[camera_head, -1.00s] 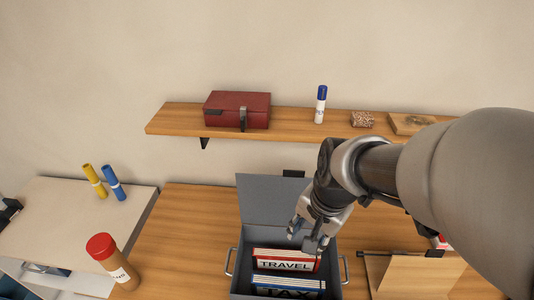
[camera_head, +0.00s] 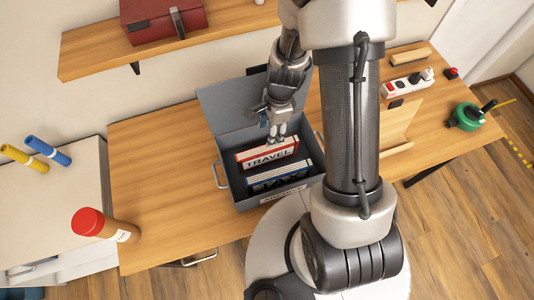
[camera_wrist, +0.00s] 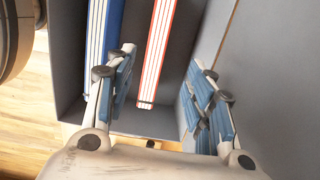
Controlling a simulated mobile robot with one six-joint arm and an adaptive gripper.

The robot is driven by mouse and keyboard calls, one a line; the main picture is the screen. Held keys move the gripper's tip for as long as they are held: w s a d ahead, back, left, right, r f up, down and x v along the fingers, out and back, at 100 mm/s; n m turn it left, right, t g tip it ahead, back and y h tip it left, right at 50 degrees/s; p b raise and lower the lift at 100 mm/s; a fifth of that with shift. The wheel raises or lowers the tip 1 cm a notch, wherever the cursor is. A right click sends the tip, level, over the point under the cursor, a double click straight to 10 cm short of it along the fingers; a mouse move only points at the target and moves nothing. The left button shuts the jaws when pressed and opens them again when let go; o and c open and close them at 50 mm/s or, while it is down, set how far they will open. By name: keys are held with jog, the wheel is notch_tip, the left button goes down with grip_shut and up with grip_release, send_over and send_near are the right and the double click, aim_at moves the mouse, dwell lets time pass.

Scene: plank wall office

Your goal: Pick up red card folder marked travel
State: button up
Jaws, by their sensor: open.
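The red card folder marked TRAVEL (camera_head: 268,154) stands upright in a grey open box (camera_head: 226,145) on the desk. A blue folder marked TAX (camera_head: 280,177) stands in front of it in the same box. My gripper (camera_head: 275,136) is above the red folder, pointing down, with its fingers apart. In the wrist view the red folder (camera_wrist: 157,45) shows edge-on between my open fingers (camera_wrist: 165,100), apart from both. The blue folder (camera_wrist: 101,45) is close to the left finger there.
The box's raised lid (camera_head: 232,98) stands behind my gripper. A red-capped tube (camera_head: 104,226) is at the desk's left, and a power strip (camera_head: 406,82) and green reel (camera_head: 467,116) are at the right. A shelf with a red case (camera_head: 160,18) hangs above.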

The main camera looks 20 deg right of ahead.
aim_at(267, 155)
jog(key=f, duration=0.2)
jog(key=f+b, duration=0.1)
jog(key=shift+a+f, duration=0.25)
jog(key=f+b, duration=0.2)
jog(key=f, duration=0.1)
jog(key=f+b, duration=0.1)
jog(key=f, duration=0.1)
jog(key=shift+s+a+f, duration=0.15)
jog(key=shift+s+a, duration=0.15)
jog(key=shift+a, duration=0.05)
grip_shut()
dwell(0.4)
